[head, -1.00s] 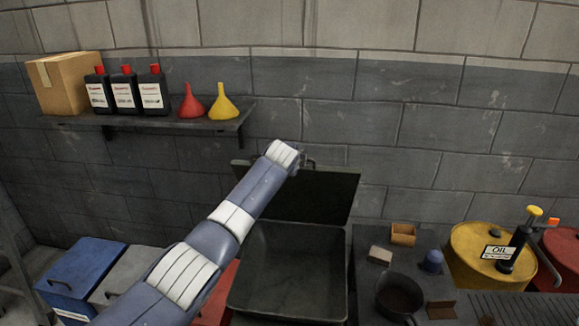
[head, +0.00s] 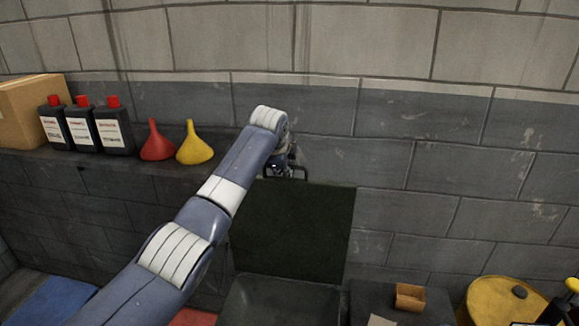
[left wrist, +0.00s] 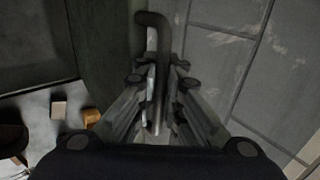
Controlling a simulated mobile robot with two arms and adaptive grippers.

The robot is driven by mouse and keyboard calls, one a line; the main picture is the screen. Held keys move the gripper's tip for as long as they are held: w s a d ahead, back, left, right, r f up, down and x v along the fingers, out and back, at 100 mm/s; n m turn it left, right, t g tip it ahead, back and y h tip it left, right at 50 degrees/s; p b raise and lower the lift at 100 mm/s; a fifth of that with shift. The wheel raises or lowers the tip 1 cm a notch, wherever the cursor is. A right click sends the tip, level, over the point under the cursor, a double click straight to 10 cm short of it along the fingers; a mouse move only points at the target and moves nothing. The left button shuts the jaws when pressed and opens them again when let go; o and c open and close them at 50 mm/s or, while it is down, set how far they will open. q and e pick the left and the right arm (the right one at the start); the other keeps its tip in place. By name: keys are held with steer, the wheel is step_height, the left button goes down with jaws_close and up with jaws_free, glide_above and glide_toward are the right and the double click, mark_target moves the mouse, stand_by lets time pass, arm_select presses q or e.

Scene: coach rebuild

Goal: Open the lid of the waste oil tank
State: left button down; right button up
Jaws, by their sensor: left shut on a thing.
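The waste oil tank (head: 285,304) is a dark open box at the bottom middle of the head view. Its dark lid (head: 300,226) stands raised, near upright, against the block wall behind. A bar handle (head: 301,171) sits at the lid's top edge; it also shows in the left wrist view (left wrist: 153,22). My left gripper (head: 284,165) is at that handle, partly hidden by my own arm in the head view. In the left wrist view the fingers (left wrist: 160,90) are shut around the handle bar. My right gripper is in neither view.
A shelf (head: 195,168) at the left holds a cardboard box (head: 30,108), black bottles (head: 82,125), a red funnel (head: 155,142) and a yellow funnel (head: 194,145). A yellow drum (head: 490,300) and a small tan box (head: 409,297) are at the lower right.

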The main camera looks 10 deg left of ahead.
arm_select(q)
steer(key=shift+w+r, duration=0.25)
steer(key=shift+w, duration=0.1)
steer(key=shift+r, duration=0.1)
steer(key=c, duration=1.7)
jaws_free()
steer(key=shift+s, duration=0.25)
steer(key=v, duration=1.2)
steer(key=shift+a, duration=0.1)
